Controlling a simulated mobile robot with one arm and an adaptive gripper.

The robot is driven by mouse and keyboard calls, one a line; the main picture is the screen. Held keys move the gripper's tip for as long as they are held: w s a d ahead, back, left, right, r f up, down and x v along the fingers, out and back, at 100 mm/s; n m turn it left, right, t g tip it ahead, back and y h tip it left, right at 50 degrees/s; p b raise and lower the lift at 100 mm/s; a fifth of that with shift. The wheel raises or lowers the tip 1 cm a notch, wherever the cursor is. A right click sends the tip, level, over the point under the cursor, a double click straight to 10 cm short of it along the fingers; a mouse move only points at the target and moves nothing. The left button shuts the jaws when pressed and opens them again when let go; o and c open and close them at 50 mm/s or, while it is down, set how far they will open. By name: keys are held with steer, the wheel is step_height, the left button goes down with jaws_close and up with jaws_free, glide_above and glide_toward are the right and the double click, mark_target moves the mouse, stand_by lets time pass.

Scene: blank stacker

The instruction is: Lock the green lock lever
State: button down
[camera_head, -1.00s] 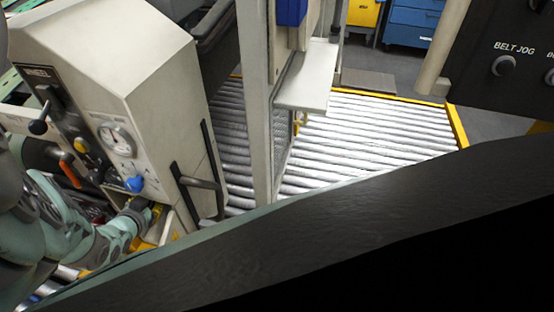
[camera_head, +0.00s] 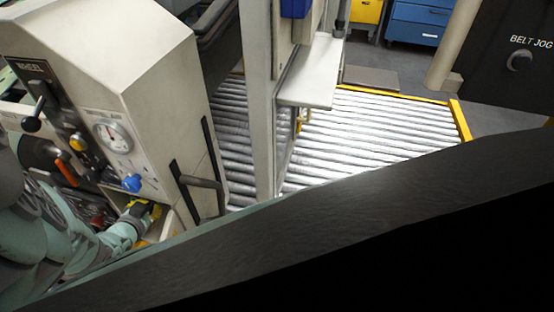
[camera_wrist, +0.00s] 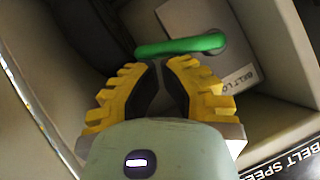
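The green lock lever (camera_wrist: 180,45) shows in the wrist view as a short, roughly level bar, its right end bent at a round pivot. Nothing shows between the fingers, and I cannot tell whether the tips touch the lever. In the head view my gripper (camera_head: 152,209) is at the panel's lower opening; the lever is hidden there.
The beige control cabinet (camera_head: 130,60) carries a gauge (camera_head: 113,137), a blue knob (camera_head: 132,183) and an orange-handled lever (camera_head: 68,172). A dark handle (camera_head: 198,181) juts from its side. The recess walls stand close around my gripper. A roller conveyor (camera_head: 370,135) lies beyond.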

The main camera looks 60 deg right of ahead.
steer(key=shift+d+f, duration=0.1)
steer(key=shift+d, duration=0.05)
steer(key=shift+s+f+m+t, duration=0.1)
steer(key=shift+f+m+t, duration=0.15)
steer(key=shift+m+t, duration=0.15)
step_height(320, 180, down, 2)
steer(key=m+t+b, duration=0.1)
steer(key=b, duration=0.2)
steer(key=shift+t, duration=0.3)
steer(key=w+f+b, duration=0.1)
steer(key=f+b, duration=0.1)
steer(key=w+a+f+b, duration=0.1)
steer(key=w+f+b, duration=0.1)
steer(key=b, duration=0.1)
steer(key=shift+a, duration=0.1)
stand_by(0.5)
steer(key=shift+w+a, duration=0.1)
stand_by(0.5)
